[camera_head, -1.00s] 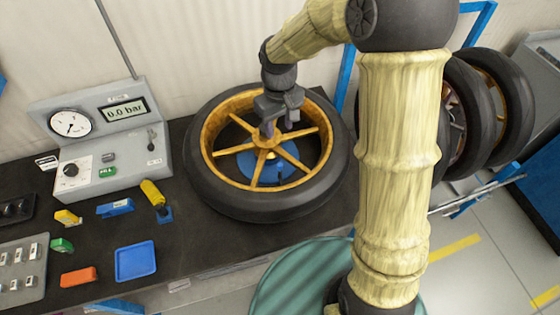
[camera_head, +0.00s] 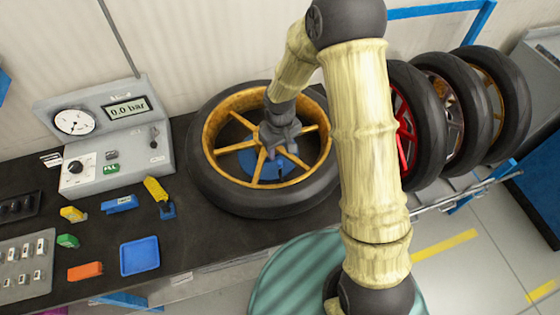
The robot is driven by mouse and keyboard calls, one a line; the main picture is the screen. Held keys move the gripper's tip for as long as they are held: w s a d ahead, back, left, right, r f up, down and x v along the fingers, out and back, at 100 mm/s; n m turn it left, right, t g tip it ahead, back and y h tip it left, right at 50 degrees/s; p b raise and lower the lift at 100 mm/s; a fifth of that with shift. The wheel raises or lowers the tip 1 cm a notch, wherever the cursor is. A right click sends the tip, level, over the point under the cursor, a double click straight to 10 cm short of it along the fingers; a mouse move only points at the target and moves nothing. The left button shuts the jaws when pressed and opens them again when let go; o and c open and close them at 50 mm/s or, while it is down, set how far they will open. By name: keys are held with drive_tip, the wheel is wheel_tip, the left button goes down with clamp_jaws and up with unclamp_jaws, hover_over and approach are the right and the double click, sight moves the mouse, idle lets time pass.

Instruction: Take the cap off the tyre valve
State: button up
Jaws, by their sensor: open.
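A black tyre on a gold spoked rim (camera_head: 216,186) lies flat on the dark bench, on a blue hub stand (camera_head: 245,163). My gripper (camera_head: 277,155) points down over the wheel, just right of its hub, among the spokes. Its jaws are open and I see nothing between them. The tyre valve and its cap are too small to make out or are hidden by my gripper and arm.
A grey gauge box (camera_head: 115,145) reading 0.0 bar stands at the left. A yellow-handled tool (camera_head: 156,190), a blue tray (camera_head: 139,257) and small coloured blocks lie before it. Several tyres (camera_head: 418,130) stand in a rack at right.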

sight(280, 162)
drive_tip(key=shift+f, duration=0.6)
drive_tip(key=shift+f+p, duration=1.4)
drive_tip(key=shift+f, duration=1.2)
clamp_jaws()
